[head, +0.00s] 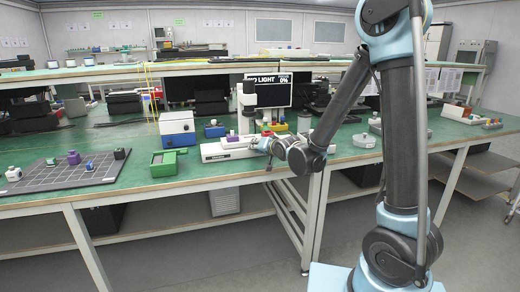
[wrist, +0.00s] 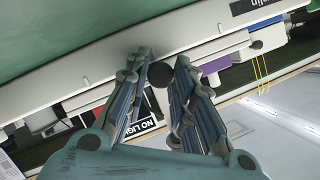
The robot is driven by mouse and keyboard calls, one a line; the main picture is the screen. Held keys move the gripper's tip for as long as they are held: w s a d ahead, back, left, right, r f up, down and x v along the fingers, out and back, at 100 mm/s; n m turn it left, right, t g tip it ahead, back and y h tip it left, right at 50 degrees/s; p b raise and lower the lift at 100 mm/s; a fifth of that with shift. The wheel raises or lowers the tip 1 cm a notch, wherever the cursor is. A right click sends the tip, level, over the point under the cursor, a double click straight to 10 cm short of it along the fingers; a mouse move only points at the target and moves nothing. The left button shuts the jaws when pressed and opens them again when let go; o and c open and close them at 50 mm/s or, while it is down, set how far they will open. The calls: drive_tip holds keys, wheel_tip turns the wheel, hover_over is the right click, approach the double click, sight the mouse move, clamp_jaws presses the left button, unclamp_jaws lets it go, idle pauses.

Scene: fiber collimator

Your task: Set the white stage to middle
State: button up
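A long white stage unit (head: 212,152) with a dark label lies along the front of the green bench in the head view. A purple block (head: 232,136) sits on it towards its left end. In the wrist view its pale body (wrist: 75,98) runs diagonally across, with the purple block (wrist: 214,66) to the right. My gripper (head: 268,146) is at the unit's right part. In the wrist view my gripper (wrist: 162,63) has its fingers apart, with a dark round knob (wrist: 160,76) showing between them. I cannot tell whether they touch it.
A monitor (head: 276,92) behind the unit reads "NO LIGHT 0%". A blue-and-white box (head: 177,128) and a green container (head: 168,163) stand to the left. A dark grid board (head: 62,176) holds several small parts. Grey round pieces (head: 364,140) stand on the right.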

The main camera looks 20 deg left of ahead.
drive_tip(key=o, duration=0.4)
drive_tip(key=shift+s, duration=0.15)
drive_tip(key=v, duration=1.1)
drive_tip(key=shift+s+d, duration=0.2)
drive_tip(key=shift+d, duration=0.2)
drive_tip(key=s+d+f+m+g+h, duration=0.1)
drive_tip(key=d+f+h, duration=0.15)
drive_tip(key=d, duration=0.95)
drive_tip(key=s+d+f+g+h, duration=0.15)
drive_tip(key=d+h, duration=0.25)
drive_tip(key=d, duration=0.8)
drive_tip(key=s+d+f+g+h, duration=0.1)
drive_tip(key=s+d+f+g, duration=0.1)
drive_tip(key=s+d, duration=0.5)
drive_tip(key=s+d+f+g+h, duration=0.2)
drive_tip(key=s+d+f+g, duration=0.1)
drive_tip(key=s+d, duration=0.5)
drive_tip(key=s+f, duration=0.1)
drive_tip(key=s, duration=0.2)
drive_tip(key=shift+s+d+m, duration=0.2)
drive_tip(key=shift+d+m, duration=0.1)
drive_tip(key=shift+d, duration=0.05)
